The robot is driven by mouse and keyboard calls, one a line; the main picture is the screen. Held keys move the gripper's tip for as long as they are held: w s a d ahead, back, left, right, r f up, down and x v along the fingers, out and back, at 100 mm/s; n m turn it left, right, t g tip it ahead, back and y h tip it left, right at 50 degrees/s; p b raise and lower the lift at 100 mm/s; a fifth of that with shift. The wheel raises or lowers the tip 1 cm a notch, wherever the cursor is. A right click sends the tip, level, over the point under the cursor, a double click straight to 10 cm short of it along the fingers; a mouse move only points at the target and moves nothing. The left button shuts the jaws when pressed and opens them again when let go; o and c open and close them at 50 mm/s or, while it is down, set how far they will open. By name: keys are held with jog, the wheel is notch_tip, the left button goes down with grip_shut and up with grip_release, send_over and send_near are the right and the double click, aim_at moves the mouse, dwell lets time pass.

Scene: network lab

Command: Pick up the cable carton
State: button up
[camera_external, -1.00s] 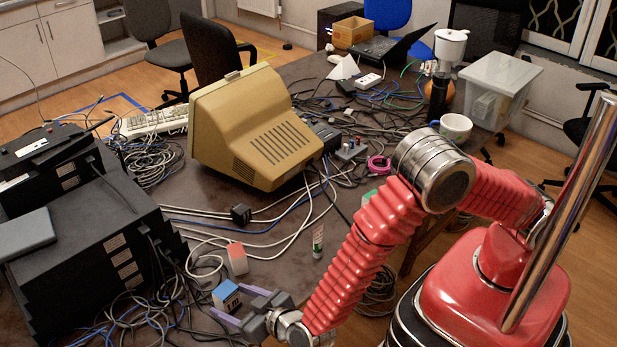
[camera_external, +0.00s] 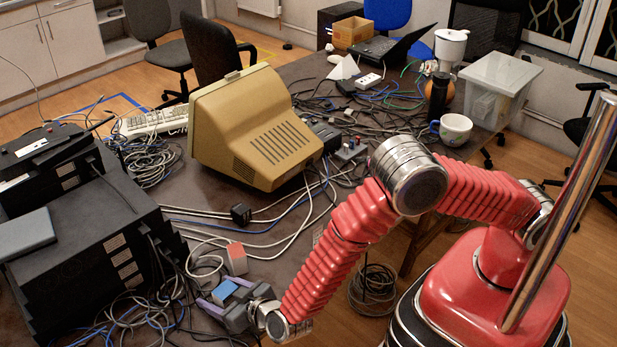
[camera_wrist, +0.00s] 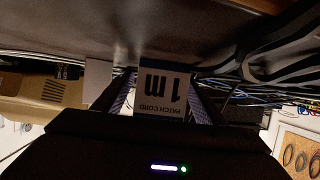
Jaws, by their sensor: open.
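The cable carton (camera_external: 225,290) is a small box with a blue top, standing on the dark table near its front edge. In the wrist view the carton (camera_wrist: 163,86) shows a pale face with upside-down lettering, "PATCH CORD 1 m". My gripper (camera_external: 217,294) is open and low over the table, with one purple finger on each side of the carton. The wrist view shows the carton between the two fingers of my gripper (camera_wrist: 163,100). I cannot tell whether either finger touches it. The gripper body hides the carton's lower part in the external view.
A white box with an orange-red top (camera_external: 236,259) stands just behind the carton. Loose cables (camera_external: 140,312) lie around both. Black stacked equipment (camera_external: 85,250) rises at the left, and a beige monitor (camera_external: 250,130) stands farther back. A black adapter (camera_external: 241,214) lies on the table.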

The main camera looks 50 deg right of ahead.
jog(key=shift+w+f, duration=0.15)
jog(key=shift+w, duration=0.2)
jog(key=shift+c, duration=0.2)
jog(key=c, duration=1.2)
jog(key=shift+o, duration=0.2)
notch_tip(320, 180, up, 10)
dwell(0.7)
